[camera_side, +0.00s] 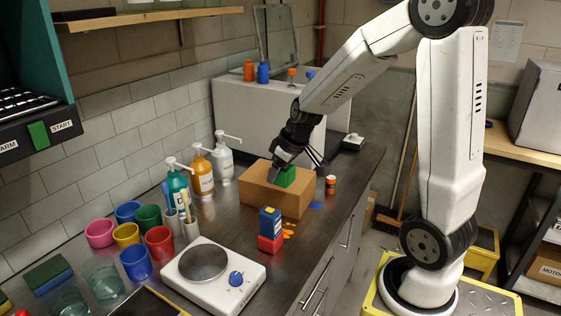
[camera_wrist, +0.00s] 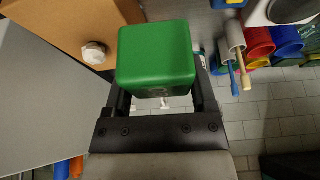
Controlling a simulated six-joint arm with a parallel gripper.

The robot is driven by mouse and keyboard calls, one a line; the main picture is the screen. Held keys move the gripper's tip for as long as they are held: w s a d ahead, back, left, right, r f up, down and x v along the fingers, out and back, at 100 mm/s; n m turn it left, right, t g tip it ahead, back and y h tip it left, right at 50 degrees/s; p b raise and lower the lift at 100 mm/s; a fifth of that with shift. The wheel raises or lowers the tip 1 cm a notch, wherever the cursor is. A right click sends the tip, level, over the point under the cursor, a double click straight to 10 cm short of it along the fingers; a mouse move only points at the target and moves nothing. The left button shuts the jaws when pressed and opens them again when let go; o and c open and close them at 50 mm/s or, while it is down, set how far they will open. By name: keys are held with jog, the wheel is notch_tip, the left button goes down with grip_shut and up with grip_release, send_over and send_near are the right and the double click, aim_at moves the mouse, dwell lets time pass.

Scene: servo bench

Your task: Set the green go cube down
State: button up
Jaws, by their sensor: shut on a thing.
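The green go cube (camera_side: 284,177) is between the fingers of my gripper (camera_side: 283,168), at the top of the brown cardboard box (camera_side: 262,198) on the bench. I cannot tell whether the cube touches the box top. In the wrist view the cube (camera_wrist: 156,55) fills the space ahead of the jaws, and the fingers of my gripper (camera_wrist: 160,98) show on either side of it. The gripper is shut on the cube. The brown box (camera_wrist: 60,28) shows at upper left there, with a pale knob-like thing (camera_wrist: 95,53) against it.
A blue block (camera_side: 270,221) stands on a red block (camera_side: 271,244) in front of the box. Pump bottles (camera_side: 201,172) stand to the left, and a white hotplate (camera_side: 214,276) is nearer. Colored cups (camera_side: 159,242) crowd the left.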

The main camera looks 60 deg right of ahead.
jog(key=shift+r, duration=0.85)
jog(key=s+d+m+g+h, duration=0.1)
jog(key=s+d+m+h, duration=0.1)
jog(key=s+d+m, duration=0.65)
jog(key=s+d+m+g+h, duration=0.15)
jog(key=d+m, duration=0.35)
jog(key=d, duration=0.8)
jog(key=shift+g+h, duration=0.25)
jog(key=f, duration=0.5)
jog(key=shift+w, duration=0.35)
jog(key=shift+w, duration=0.1)
jog(key=w, duration=3.1)
jog(key=shift+w, duration=0.35)
notch_tip(320, 180, down, 8)
jog(key=shift+r, duration=0.2)
